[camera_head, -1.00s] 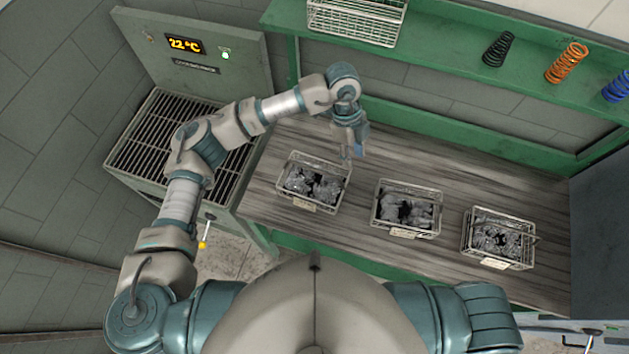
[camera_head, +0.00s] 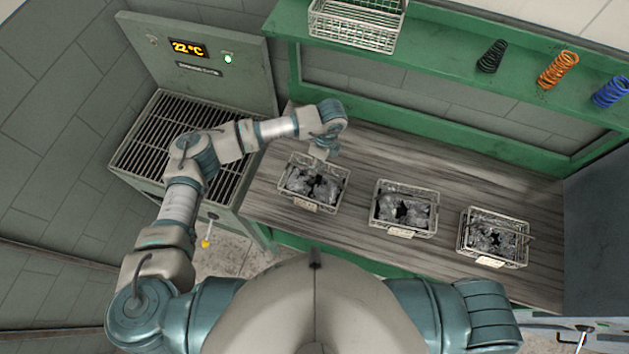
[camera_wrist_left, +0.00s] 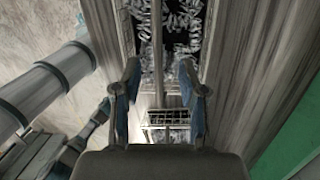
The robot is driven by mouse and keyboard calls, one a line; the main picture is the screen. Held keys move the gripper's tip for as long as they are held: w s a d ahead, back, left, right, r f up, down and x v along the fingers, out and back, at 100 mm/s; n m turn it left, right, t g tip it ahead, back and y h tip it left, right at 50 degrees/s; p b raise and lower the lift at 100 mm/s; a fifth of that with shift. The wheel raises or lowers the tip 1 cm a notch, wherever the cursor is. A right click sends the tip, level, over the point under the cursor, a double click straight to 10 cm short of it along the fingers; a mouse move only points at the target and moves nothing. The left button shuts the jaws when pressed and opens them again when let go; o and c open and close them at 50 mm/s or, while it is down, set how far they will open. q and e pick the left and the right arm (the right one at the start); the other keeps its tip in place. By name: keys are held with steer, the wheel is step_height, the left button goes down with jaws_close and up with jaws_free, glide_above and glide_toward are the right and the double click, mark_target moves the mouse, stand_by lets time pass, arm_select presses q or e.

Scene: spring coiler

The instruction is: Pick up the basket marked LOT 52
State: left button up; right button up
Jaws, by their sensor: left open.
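Three wire baskets of metal springs stand in a row on the wooden bench: a left one (camera_head: 290,190), a middle one (camera_head: 374,218) and a right one (camera_head: 463,245). Each has a pale tag on its front; the lettering is too small to read, so I cannot tell which is LOT 52. My left gripper (camera_head: 322,153) is over the back of the left basket. In the left wrist view its fingers (camera_wrist_left: 157,85) are open, with a thin handle bar (camera_wrist_left: 157,55) running between them. My right gripper is out of view.
A green shelf (camera_head: 440,50) behind the bench holds an empty wire basket (camera_head: 355,32), a black spring (camera_head: 491,57), an orange spring (camera_head: 558,70) and a blue spring (camera_head: 611,91). A grated machine (camera_head: 150,140) stands left of the bench (camera_head: 530,190).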

arm_select(q)
steer(key=p, duration=0.1)
glide_above(314, 179)
step_height(314, 179, down, 4)
steer(key=shift+d+f, duration=0.1)
steer(key=shift+f, duration=0.15)
jaws_close()
steer(key=shift+r, duration=0.1)
